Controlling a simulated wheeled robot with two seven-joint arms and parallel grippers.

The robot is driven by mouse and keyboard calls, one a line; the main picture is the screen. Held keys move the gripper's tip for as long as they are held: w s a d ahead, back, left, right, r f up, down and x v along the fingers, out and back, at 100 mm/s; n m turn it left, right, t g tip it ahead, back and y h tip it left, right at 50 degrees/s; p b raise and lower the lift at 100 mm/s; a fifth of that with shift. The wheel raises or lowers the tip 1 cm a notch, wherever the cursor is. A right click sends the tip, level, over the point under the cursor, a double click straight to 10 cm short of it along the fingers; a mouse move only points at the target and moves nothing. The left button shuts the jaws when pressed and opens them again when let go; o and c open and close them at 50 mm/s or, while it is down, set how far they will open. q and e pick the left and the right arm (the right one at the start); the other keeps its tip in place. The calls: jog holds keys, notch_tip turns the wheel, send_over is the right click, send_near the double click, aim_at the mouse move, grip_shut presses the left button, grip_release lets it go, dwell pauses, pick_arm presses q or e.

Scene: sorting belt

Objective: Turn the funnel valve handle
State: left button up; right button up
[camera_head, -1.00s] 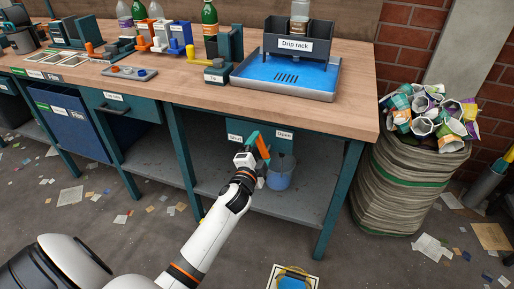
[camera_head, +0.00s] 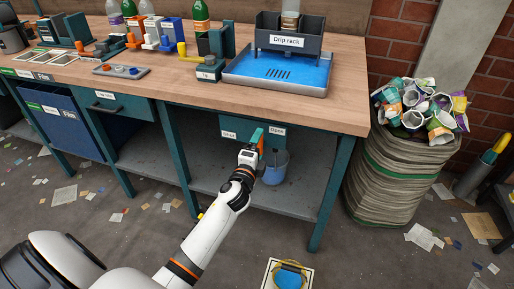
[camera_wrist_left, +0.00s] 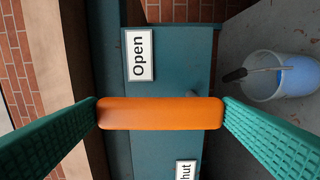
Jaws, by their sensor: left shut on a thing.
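The valve handle is an orange bar (camera_wrist_left: 160,113), lying across the left wrist view between the two teal fingers of my left gripper (camera_wrist_left: 160,118). The fingers touch its two ends. In the head view my left gripper (camera_head: 255,146) is in front of the teal panel under the bench, and it hides most of the handle. The "Open" label (camera_head: 277,131) is to the right and the "Shut" label (camera_head: 229,135) to the left. The wrist view also shows the "Open" label (camera_wrist_left: 140,54) and part of the "Shut" label (camera_wrist_left: 186,170). My right gripper is out of view.
A bucket with blue contents (camera_head: 275,169) is on the shelf just right of my gripper. The drip rack (camera_head: 286,42) and its blue tray stand on the bench above. A full sack (camera_head: 405,170) is at the right. Paper scraps litter the floor.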

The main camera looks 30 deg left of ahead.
pick_arm(q)
jog(key=o, duration=1.2)
